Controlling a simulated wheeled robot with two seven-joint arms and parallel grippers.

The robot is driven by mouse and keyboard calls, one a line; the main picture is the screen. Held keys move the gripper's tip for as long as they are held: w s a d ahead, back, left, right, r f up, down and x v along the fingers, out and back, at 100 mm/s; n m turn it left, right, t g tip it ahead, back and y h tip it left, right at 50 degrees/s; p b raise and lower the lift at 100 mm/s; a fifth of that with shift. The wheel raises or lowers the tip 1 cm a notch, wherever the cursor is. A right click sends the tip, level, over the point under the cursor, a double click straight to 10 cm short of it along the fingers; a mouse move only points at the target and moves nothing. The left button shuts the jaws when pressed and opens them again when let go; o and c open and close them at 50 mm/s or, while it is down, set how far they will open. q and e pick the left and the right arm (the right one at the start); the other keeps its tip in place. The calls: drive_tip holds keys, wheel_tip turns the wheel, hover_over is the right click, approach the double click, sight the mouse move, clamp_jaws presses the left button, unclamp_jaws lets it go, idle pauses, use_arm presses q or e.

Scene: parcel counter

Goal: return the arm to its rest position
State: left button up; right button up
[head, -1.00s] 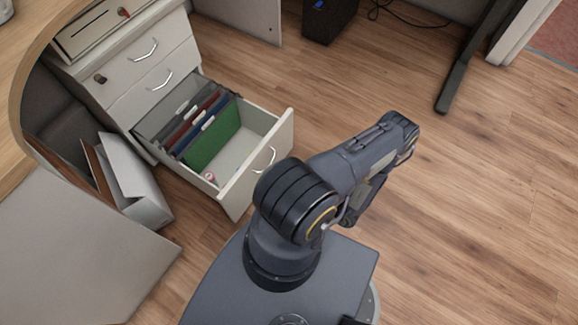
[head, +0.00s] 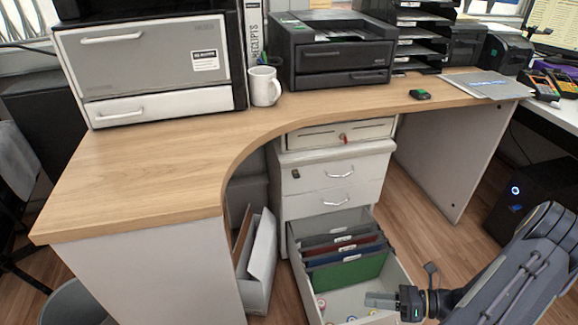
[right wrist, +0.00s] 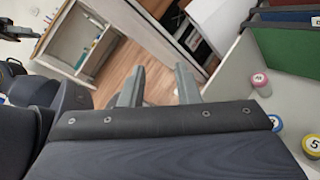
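My right arm comes in from the lower right in the head view. Its gripper (head: 381,300) is at the right side of the open bottom drawer (head: 396,283), pointing left. How high it is above the drawer is hard to tell. In the right wrist view its two fingers (right wrist: 158,88) stand apart with nothing between them, so it is open and empty. The left gripper does not show in the head view. A dark part at the top left of the right wrist view is too unclear to name.
The drawer holds dark folders, a green folder (head: 345,272) and small numbered rolls, one pink-topped (right wrist: 260,80). The wooden desk (head: 150,170) curves above. A white file box (head: 261,262) stands left of the drawer unit. Floor (head: 425,215) is clear to the right.

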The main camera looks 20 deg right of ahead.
drive_tip(key=s+a+r+n+g+h, duration=0.25)
drive_tip(key=a+r+n+h, duration=0.35)
drive_tip(key=r+n, duration=0.75)
drive_tip(key=s+a+r+n+g+h, duration=0.1)
drive_tip(key=s+a+r+n+h, duration=0.2)
drive_tip(key=a+r+n, duration=1.05)
drive_tip(key=d+r+n+p, duration=0.2)
drive_tip(key=r+p, duration=1.2)
drive_tip(key=p, duration=0.3)
drive_tip(key=d+r+n+p, duration=0.2)
drive_tip(key=r+p, duration=1.2)
drive_tip(key=p, duration=0.2)
drive_tip(key=shift+d+p, duration=0.35)
drive_tip(key=shift+d, duration=0.05)
drive_tip(key=shift+w, duration=0.1)
